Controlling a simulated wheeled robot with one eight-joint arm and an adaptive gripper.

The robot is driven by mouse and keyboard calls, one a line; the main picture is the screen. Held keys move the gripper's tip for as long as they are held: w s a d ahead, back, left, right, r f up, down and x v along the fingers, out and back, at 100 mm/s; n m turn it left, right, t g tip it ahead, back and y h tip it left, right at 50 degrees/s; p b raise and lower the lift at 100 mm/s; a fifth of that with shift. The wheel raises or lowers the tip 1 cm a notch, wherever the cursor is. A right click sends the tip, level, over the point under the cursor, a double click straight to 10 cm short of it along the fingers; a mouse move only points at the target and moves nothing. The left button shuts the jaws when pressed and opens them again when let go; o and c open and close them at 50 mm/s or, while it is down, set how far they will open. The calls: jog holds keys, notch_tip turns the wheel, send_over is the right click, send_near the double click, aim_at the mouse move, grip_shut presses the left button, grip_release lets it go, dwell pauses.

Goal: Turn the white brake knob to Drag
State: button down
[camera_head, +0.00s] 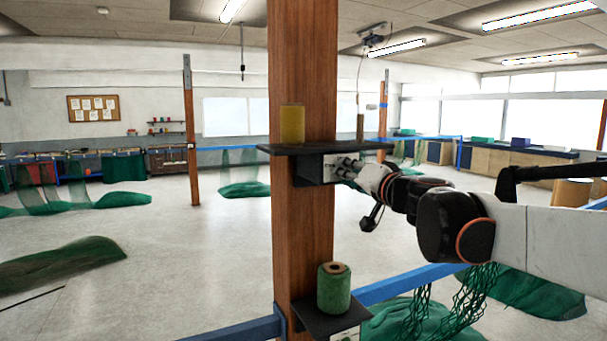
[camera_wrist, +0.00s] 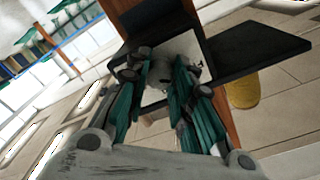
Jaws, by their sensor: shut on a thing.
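The white brake knob (camera_wrist: 178,72) shows in the wrist view as a pale rounded shape on a light panel (camera_wrist: 207,60), between my fingers and partly hidden by them. In the head view the knob is hidden behind my gripper (camera_head: 346,168), which reaches the box (camera_head: 308,170) under the dark shelf on the wooden post. My gripper's teal fingers (camera_wrist: 165,85) are closed on the knob from both sides in the wrist view. The Drag mark and the knob's pointer cannot be made out.
The dark shelf (camera_head: 375,146) juts out just above my gripper and holds a yellow spool (camera_head: 292,125). The wooden post (camera_head: 300,60) stands beside it. A lower shelf (camera_head: 330,318) holds a green twine spool (camera_head: 333,292). Green net (camera_head: 530,290) hangs below my arm.

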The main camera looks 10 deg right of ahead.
jog(key=m+b, duration=0.1)
jog(key=m, duration=1)
jog(key=shift+d+g, duration=0.1)
jog(key=shift+g, duration=0.2)
dwell(0.5)
jog(key=c, duration=1.4)
grip_release()
jog(key=shift+o, duration=0.2)
jog(key=shift+r, duration=0.1)
